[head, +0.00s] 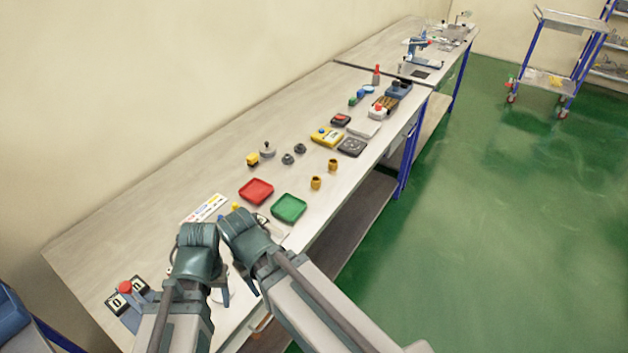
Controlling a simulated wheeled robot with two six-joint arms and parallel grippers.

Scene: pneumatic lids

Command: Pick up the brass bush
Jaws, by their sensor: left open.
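Two small brass-coloured bushes stand upright on the bench, right of the trays: one nearer (316,183) and one farther (333,165). I cannot tell which of them is the brass bush. My left gripper (222,286) is open over the near part of the bench, well short of both bushes, and appears empty. My right arm (262,258) is close beside it; its wrist hides its fingers, so their state is unclear.
A red tray (256,191) and a green tray (289,208) lie between my arms and the bushes. Grey knobbed parts (288,158), a yellow box (326,137) and a dark square unit (352,147) stand beyond. The bench's right edge is close to the bushes.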

